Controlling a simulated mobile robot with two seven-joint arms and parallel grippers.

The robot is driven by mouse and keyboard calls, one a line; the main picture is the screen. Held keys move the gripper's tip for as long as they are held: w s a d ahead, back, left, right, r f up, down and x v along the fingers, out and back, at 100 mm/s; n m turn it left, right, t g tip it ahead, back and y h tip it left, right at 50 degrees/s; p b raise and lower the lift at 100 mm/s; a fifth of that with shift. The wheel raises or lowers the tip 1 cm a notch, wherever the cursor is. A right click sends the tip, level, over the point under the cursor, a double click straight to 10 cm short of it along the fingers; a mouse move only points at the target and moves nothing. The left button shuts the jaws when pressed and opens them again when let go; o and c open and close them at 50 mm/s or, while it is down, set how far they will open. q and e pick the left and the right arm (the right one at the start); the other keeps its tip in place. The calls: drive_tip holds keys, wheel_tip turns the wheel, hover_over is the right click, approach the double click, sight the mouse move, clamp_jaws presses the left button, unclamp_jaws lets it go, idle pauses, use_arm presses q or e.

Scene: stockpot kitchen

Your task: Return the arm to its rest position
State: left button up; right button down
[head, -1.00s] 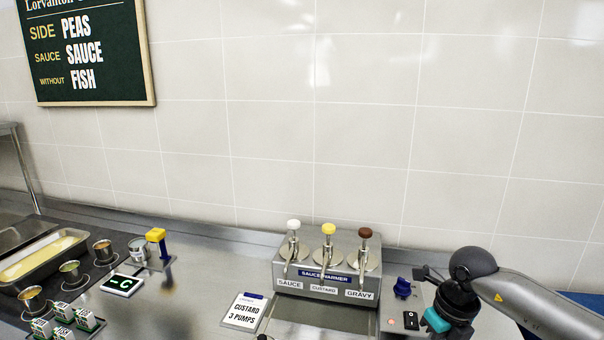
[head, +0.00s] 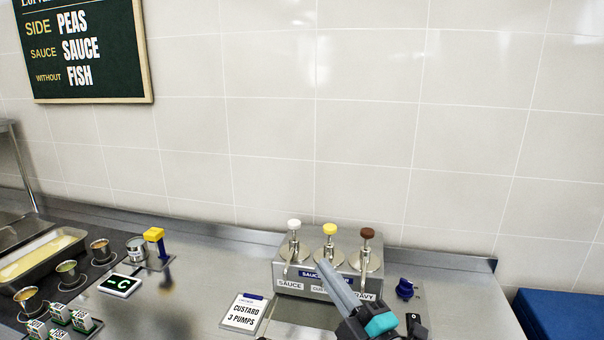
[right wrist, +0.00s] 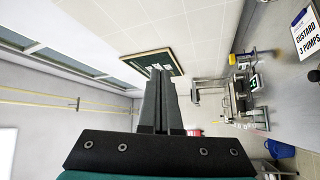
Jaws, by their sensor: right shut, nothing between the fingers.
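My right gripper (head: 326,268) is in the lower middle of the head view, its grey fingers together and empty, pointing up and to the left. It overlaps the front of the sauce warmer (head: 288,268) in the picture and covers part of its labels. I cannot tell how far apart they are. In the right wrist view the closed fingers (right wrist: 158,80) point away from the camera with nothing between them. My left gripper is in neither view.
The warmer has three pumps with white, yellow and brown knobs. A custard card (head: 244,312) lies left of it, a blue knob (head: 405,288) right. Several metal cups, a tray (head: 70,238) and small cartons fill the left. A blue box (head: 565,315) is beyond the counter's right end.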

drive_tip(key=s+d+f+m+g+h, duration=0.3)
drive_tip(key=s+d+f+m+h, duration=0.1)
drive_tip(key=d+f+m+h, duration=0.25)
drive_tip(key=s+d+f+m+g+h, duration=0.25)
drive_tip(key=d+f+m+h, duration=0.25)
drive_tip(key=f+m, duration=0.3)
drive_tip(key=s+f+m+g+y, duration=0.15)
drive_tip(key=s+f+g, duration=0.35)
drive_tip(key=s, duration=0.5)
drive_tip(key=s+f+m+g, duration=0.2)
drive_tip(key=s+f+g, duration=0.2)
drive_tip(key=s, duration=0.5)
wheel_tip(320, 180, down, 25)
drive_tip(key=s+g+b, duration=0.1)
drive_tip(key=s+b, duration=0.1)
drive_tip(key=b, duration=0.2)
use_arm(q)
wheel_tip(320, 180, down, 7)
drive_tip(key=b, duration=0.3)
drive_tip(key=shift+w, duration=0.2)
use_arm(e)
drive_tip(key=s+d+f+g, duration=0.1)
drive_tip(key=s+d+f, duration=0.2)
drive_tip(key=s+f, duration=1.2)
wheel_tip(320, 180, down, 3)
drive_tip(key=shift+s+n+g, duration=0.35)
drive_tip(key=shift+n, duration=0.05)
